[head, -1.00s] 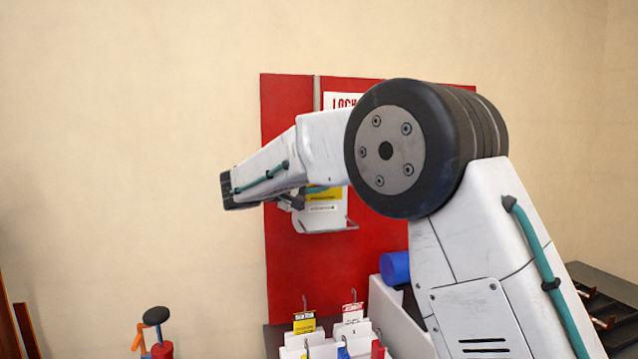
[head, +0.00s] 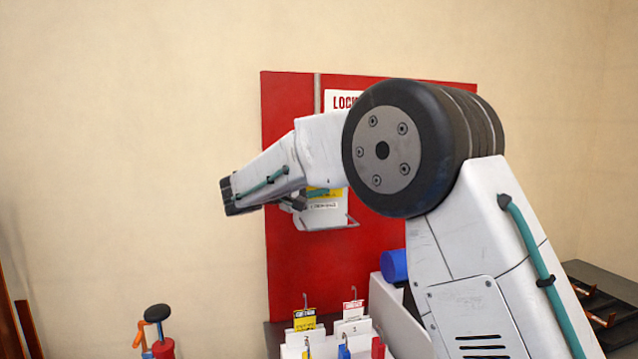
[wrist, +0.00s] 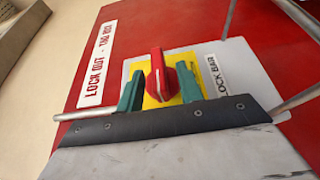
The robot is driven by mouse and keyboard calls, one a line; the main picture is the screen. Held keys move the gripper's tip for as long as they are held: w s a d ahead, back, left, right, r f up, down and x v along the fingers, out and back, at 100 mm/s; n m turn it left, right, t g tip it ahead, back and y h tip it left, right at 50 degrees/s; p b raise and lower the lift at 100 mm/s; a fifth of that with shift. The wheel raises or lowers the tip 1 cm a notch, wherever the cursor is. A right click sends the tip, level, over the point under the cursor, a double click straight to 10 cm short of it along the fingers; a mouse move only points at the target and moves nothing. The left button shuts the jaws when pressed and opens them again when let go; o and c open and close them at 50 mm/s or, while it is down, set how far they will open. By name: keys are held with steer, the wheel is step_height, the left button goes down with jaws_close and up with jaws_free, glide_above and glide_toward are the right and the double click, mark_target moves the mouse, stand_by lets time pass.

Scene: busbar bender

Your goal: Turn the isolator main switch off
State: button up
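The isolator main switch is a red rotary knob (wrist: 157,82) on a yellow plate (wrist: 150,100) in the wrist view. Its grip bar runs roughly up and down in that picture. My gripper (wrist: 160,70) is open, its two teal fingers on either side of the knob. A small gap shows on the left. In the head view my arm hides the knob; only a bit of teal finger (head: 317,192) shows before the red board (head: 300,270).
Metal rods (wrist: 297,18) stick out nearby. Below stand tags (head: 304,319) in a white holder, a blue cylinder (head: 394,266) and a black-topped tool (head: 157,313).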

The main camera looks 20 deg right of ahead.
steer(key=v, duration=0.8)
steer(key=shift+d, duration=0.1)
steer(key=s+d+f+m+g+y, duration=0.1)
steer(key=s+d+f+g+y, duration=0.15)
steer(key=s+d, duration=0.65)
steer(key=s+d+f+m+g+y, duration=0.1)
steer(key=s+d+g+y, duration=0.25)
steer(key=s+d, duration=0.55)
steer(key=s+a+f+m+y, duration=0.1)
steer(key=s+f+y, duration=0.4)
steer(key=s, duration=0.8)
steer(key=s+a+f+m+y, duration=0.1)
steer(key=s+a+f+y, duration=0.3)
steer(key=s+f, duration=0.4)
steer(key=s+y, duration=0.1)
steer(key=s, duration=0.5)
steer(key=shift+s+a+f+m+t+y, duration=0.2)
steer(key=shift+s+a+m+t+y, duration=0.1)
steer(key=shift+y, duration=0.1)
